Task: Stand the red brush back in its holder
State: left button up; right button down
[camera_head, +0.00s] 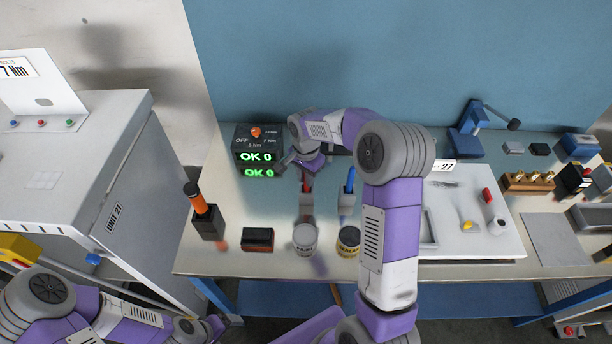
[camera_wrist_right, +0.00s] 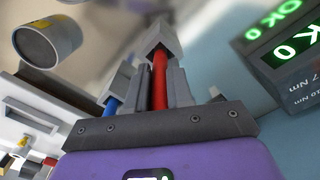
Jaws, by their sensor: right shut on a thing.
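The red brush (camera_wrist_right: 159,80) is between the fingers of my right gripper (camera_wrist_right: 160,90), which is shut on its handle. In the head view the red handle (camera_head: 306,184) shows below my right gripper (camera_head: 304,166). A grey block-shaped holder (camera_head: 306,207) is directly beneath it; the holder also shows at the far end of the brush in the right wrist view (camera_wrist_right: 156,38). The brush lines up with this holder, and its lower end is hidden, so I cannot tell how deep it sits.
A blue brush (camera_head: 349,180) stands in a similar holder just right. Two cans (camera_head: 305,238) (camera_head: 348,240) are in front. The display box reading OK 0 (camera_head: 258,150) is close behind left. An orange-handled tool (camera_head: 196,198) stands in a black block at left.

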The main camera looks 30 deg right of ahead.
jog(key=c, duration=1)
grip_release()
jog(key=shift+f, duration=0.1)
notch_tip(320, 180, up, 12)
jog(key=shift+r+p, duration=0.2)
jog(key=shift+p, duration=0.45)
